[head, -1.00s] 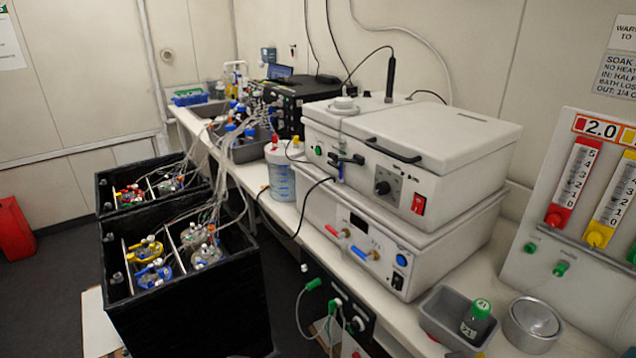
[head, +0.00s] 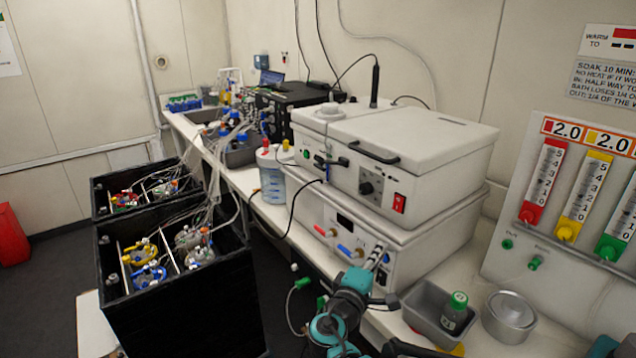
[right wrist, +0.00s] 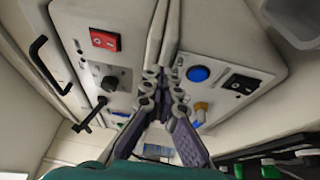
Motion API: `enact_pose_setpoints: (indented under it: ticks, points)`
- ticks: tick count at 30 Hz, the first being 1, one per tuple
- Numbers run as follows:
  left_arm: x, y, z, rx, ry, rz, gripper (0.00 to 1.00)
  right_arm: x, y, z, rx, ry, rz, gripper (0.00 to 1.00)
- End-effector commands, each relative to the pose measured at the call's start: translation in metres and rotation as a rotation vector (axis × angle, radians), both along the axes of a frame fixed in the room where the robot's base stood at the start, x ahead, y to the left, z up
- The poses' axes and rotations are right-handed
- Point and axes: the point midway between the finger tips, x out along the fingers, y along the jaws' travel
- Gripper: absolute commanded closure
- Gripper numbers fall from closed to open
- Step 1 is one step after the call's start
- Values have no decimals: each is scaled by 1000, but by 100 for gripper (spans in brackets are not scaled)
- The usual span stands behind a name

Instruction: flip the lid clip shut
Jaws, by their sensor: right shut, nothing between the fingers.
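The lid clip (head: 330,161) is a small black lever on the front left of the upper white unit, below the closed-looking lid (head: 418,133). It also shows in the right wrist view as a black T-shaped piece (right wrist: 90,115), left of my fingers. I cannot tell whether the clip is latched. My right gripper (head: 381,252) is shut and empty, in front of the lower white unit (head: 398,235), below and right of the clip and apart from it. In the right wrist view its fingertips (right wrist: 165,82) point at the seam between the units. My left gripper is out of view.
A black lid handle (head: 374,152), a dial (head: 366,188) and a red switch (head: 399,203) are on the upper unit. A grey tray (head: 424,301) with a green-capped bottle (head: 454,312) and a metal dish (head: 509,315) stand right. Black bins (head: 180,320) stand left.

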Motion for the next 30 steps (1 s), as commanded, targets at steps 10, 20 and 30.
enact_pose_setpoints:
  ticks: [10, 20, 30]
  points:
    - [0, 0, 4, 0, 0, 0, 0, 22, 130, 40, -457, -245, 132, 100]
    - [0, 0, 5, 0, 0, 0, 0, 19, 154, 44, -534, -294, 150, 100]
    - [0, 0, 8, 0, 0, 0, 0, 19, 152, 47, -532, -292, 150, 100]
